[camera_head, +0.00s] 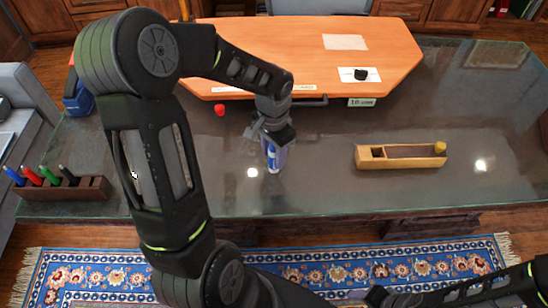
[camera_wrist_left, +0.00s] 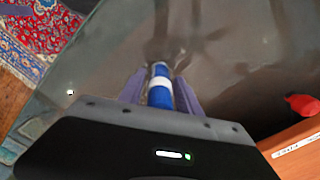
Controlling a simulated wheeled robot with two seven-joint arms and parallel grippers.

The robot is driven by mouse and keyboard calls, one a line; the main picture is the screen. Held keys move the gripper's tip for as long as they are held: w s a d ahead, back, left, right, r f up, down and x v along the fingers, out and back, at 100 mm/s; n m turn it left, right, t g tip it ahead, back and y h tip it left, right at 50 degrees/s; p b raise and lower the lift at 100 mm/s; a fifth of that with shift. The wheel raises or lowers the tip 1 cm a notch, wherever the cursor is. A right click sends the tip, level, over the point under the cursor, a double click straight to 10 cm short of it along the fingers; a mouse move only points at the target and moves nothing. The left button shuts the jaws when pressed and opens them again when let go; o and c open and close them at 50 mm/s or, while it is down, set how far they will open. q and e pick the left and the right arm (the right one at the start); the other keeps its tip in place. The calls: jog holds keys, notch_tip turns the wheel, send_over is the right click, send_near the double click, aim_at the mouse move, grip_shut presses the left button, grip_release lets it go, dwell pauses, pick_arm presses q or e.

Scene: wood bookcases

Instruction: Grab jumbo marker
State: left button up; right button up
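The jumbo marker appears to be the blue cylinder with a white band (camera_head: 271,157), upright over the glass-topped table. It also shows in the left wrist view (camera_wrist_left: 160,84). My left gripper (camera_head: 274,150) reaches down onto it from above. In the left wrist view its two purple fingers (camera_wrist_left: 160,92) lie close along both sides of the cylinder, with no clear gap, so it looks shut on it. The lower end is partly hidden by the fingers. My right arm (camera_head: 440,293) shows dark at the bottom right edge; whether its gripper is open cannot be told.
A wooden rack (camera_head: 62,189) with several coloured markers stands at the left. A wooden box (camera_head: 401,155) lies to the right. A red object (camera_head: 219,110) lies near the orange board (camera_head: 300,50) at the back. Table space between gripper and box is clear.

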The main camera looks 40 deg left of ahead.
pick_arm(q)
grip_shut()
dwell(0.4)
notch_tip(320, 180, up, 10)
jog(key=shift+b, duration=0.3)
dwell(0.6)
